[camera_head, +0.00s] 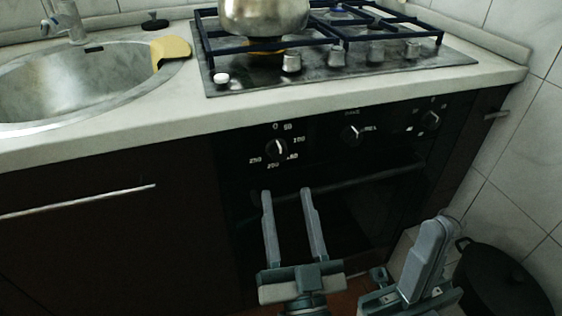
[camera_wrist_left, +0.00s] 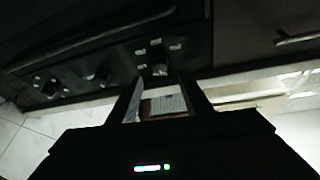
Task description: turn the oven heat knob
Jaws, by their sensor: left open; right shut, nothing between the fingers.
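The oven heat knob (camera_head: 276,150), dark with a light pointer and ringed by temperature numbers, is at the left of the black oven panel. It also shows in the left wrist view (camera_wrist_left: 160,69), close ahead of the fingers. My left gripper (camera_head: 286,192) is open and empty, its fingers pointing toward the panel. In the head view its fingertips appear just below the knob. In the left wrist view its fingers (camera_wrist_left: 167,88) are spread apart, with the knob near the middle of the gap; I cannot tell any contact. My right gripper (camera_head: 435,232) is shut and empty, lower right.
Two other knobs, the middle one (camera_head: 351,136) and the right one (camera_head: 430,121), share the panel. The oven handle (camera_head: 375,176) runs below them. A gas hob (camera_head: 400,62) with a metal pot (camera_head: 264,16) is above. A dark pot (camera_head: 505,285) stands at lower right.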

